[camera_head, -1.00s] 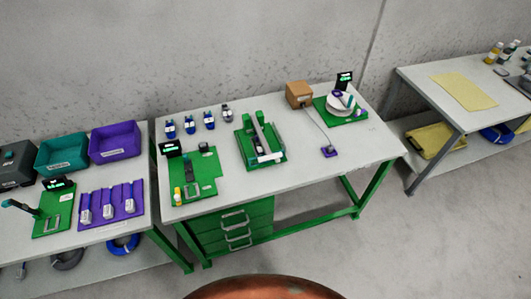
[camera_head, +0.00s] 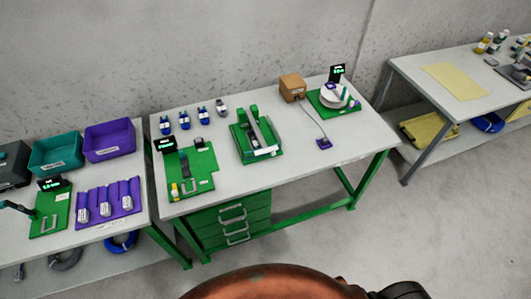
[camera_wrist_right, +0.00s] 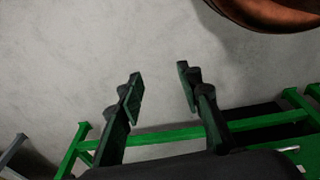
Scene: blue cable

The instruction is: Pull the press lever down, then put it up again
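The press (camera_head: 243,146) is a green fixture on the middle table, with a pale and dark lever arm (camera_head: 262,132) running along it. The lever's exact angle is too small to tell. My right gripper (camera_wrist_right: 162,90) shows in the right wrist view with its two dark fingers well apart and nothing between them. It is away from the press, with grey floor and green table legs beyond it. My left gripper is in neither view.
A cable runs from the box to a purple block (camera_head: 323,143). Purple (camera_head: 109,139) and teal (camera_head: 55,154) bins stand left.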

